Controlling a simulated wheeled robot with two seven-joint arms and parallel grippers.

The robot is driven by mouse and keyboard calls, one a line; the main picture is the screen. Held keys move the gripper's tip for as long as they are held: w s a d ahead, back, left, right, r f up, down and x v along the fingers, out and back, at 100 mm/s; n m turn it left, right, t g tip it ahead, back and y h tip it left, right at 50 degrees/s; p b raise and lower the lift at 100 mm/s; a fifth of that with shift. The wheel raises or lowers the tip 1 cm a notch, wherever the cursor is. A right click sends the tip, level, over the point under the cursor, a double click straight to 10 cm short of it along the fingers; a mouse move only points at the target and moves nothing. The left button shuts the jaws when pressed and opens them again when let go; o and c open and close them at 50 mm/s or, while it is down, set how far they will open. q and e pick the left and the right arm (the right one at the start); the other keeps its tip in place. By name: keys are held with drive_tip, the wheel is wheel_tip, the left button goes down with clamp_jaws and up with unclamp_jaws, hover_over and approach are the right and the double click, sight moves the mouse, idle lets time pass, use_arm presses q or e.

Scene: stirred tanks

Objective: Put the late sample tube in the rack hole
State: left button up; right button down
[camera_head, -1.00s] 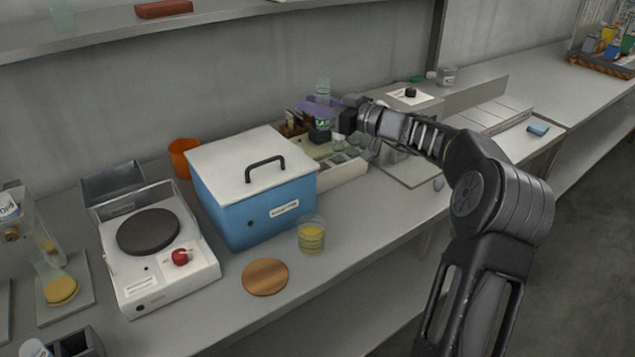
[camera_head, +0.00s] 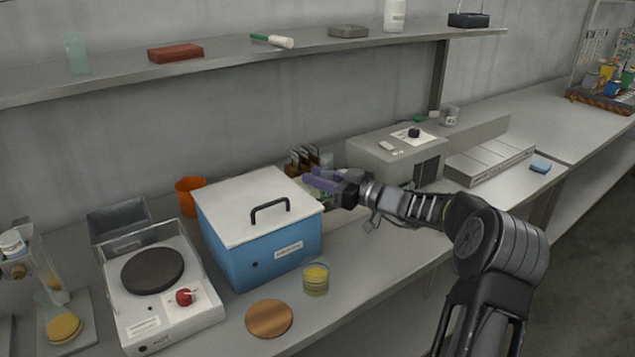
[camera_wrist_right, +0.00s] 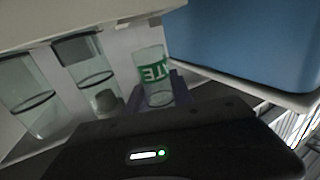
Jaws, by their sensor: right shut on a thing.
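The late sample tube (camera_wrist_right: 153,72) is clear glass with a green label reading "LATE", shown mirrored. It stands between the purple fingers of my right gripper (camera_wrist_right: 152,92), which is shut on it. In the head view my right gripper (camera_head: 322,180) is low behind the blue box's right corner, and the arm hides most of the rack area. Other clear tubes (camera_wrist_right: 80,62) stand to the left of the held tube in the wrist view. I cannot tell whether the held tube's lower end is in a rack hole. My left gripper is not in view.
The blue lidded box (camera_head: 265,245) stands close to the gripper. A beaker of yellow liquid (camera_head: 316,281) and a wooden disc (camera_head: 269,319) are in front. A hotplate (camera_head: 160,290) is left, an orange cup (camera_head: 188,195) behind. A grey machine (camera_head: 390,155) stands right.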

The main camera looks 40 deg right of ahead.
drive_tip(key=shift+f, duration=0.85)
drive_tip(key=shift+f+b, duration=0.65)
drive_tip(key=shift+b, duration=0.8)
drive_tip(key=c, duration=1.4)
unclamp_jaws()
drive_tip(key=shift+r, duration=0.1)
